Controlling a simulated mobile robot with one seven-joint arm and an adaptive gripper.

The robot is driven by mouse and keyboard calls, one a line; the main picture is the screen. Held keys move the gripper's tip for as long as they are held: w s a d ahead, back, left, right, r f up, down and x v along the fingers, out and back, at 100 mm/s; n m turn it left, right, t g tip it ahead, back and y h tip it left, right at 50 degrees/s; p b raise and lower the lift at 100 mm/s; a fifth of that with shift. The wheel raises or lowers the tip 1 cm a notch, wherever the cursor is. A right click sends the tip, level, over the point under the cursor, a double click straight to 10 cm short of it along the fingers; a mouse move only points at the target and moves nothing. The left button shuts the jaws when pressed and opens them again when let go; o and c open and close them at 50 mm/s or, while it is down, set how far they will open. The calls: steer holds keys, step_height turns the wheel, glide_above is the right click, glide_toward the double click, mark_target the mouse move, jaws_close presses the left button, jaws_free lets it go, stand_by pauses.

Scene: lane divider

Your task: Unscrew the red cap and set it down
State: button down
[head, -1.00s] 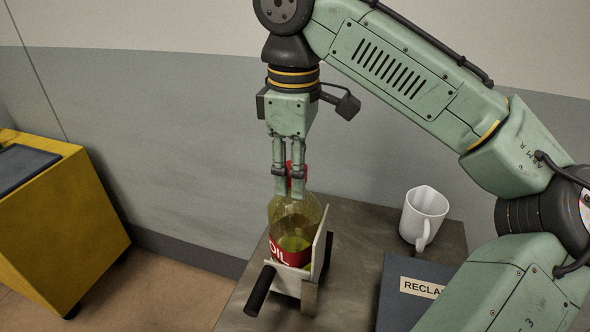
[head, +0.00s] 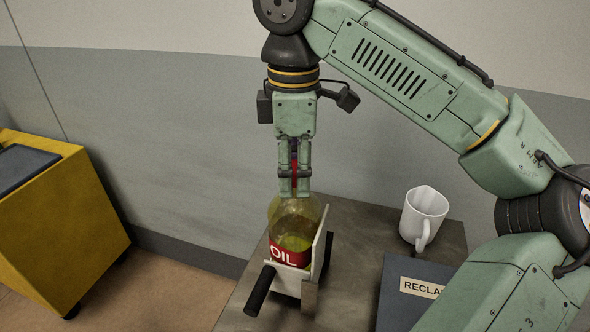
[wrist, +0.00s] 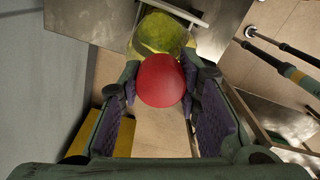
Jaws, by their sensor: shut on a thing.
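The red cap (wrist: 160,80) sits between the two fingers of my gripper (wrist: 163,84) in the wrist view. In the head view my gripper (head: 294,188) points straight down over the bottle, shut on the cap (head: 295,165), of which only a narrow red strip shows between the fingers. The clear bottle (head: 296,215) holds yellow-green oil and has a red OIL label. It stands upright in a pale clamp (head: 318,255) with black handles.
The grey metal table (head: 355,225) carries a white mug (head: 423,217) to the right of the bottle. A dark box (head: 408,295) with a RECLAIM-like label stands in front of the mug, partly behind my arm. A yellow cabinet (head: 62,225) stands at the left, apart from the table.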

steer(key=shift+n, duration=0.9)
steer(key=c, duration=1.1)
jaws_free()
steer(key=shift+r, duration=3.8)
